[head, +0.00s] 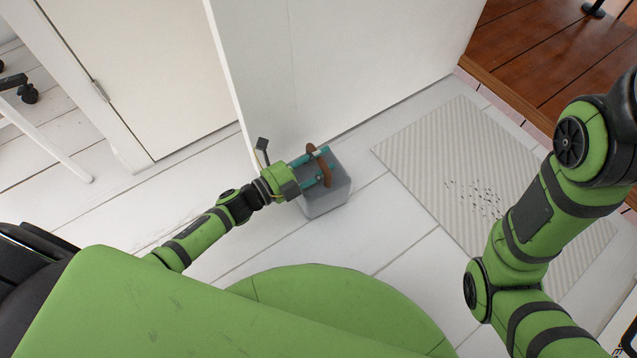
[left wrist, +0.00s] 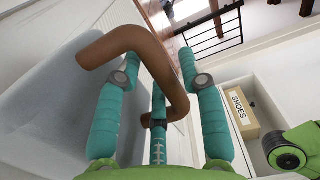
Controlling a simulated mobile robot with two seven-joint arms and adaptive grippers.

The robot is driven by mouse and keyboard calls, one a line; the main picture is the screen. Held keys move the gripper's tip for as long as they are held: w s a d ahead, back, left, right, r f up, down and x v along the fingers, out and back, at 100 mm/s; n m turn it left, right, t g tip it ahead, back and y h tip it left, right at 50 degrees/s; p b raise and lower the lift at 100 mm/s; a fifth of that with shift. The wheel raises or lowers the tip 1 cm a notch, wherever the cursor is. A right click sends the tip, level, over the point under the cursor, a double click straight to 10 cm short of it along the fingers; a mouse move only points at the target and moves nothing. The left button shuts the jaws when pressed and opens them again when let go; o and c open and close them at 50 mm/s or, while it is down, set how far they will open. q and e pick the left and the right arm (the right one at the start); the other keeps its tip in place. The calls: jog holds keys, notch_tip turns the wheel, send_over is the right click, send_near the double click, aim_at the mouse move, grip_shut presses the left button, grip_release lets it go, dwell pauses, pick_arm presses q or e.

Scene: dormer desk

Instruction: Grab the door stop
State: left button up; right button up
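The door stop (head: 325,200) is a grey block with a curved brown handle on top. It stands on the floor against the white door's lower edge. My left gripper (head: 320,167) is at the handle, with teal fingers spread on either side of it. In the left wrist view, the brown handle (left wrist: 132,42) passes among the fingers of my left gripper (left wrist: 158,75), which stand apart and do not look closed on it. The grey block (left wrist: 50,100) fills the left of that view. My right arm shows at the right of the head view; its gripper is out of sight.
The white door (head: 330,70) stands right behind the door stop. A striped mat (head: 430,150) with dark specks lies to the right on pale floorboards. A box labelled SHOES (left wrist: 240,108) sits on a shelf in the left wrist view.

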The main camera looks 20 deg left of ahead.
pick_arm(q)
grip_shut()
jog(key=shift+r, duration=0.3)
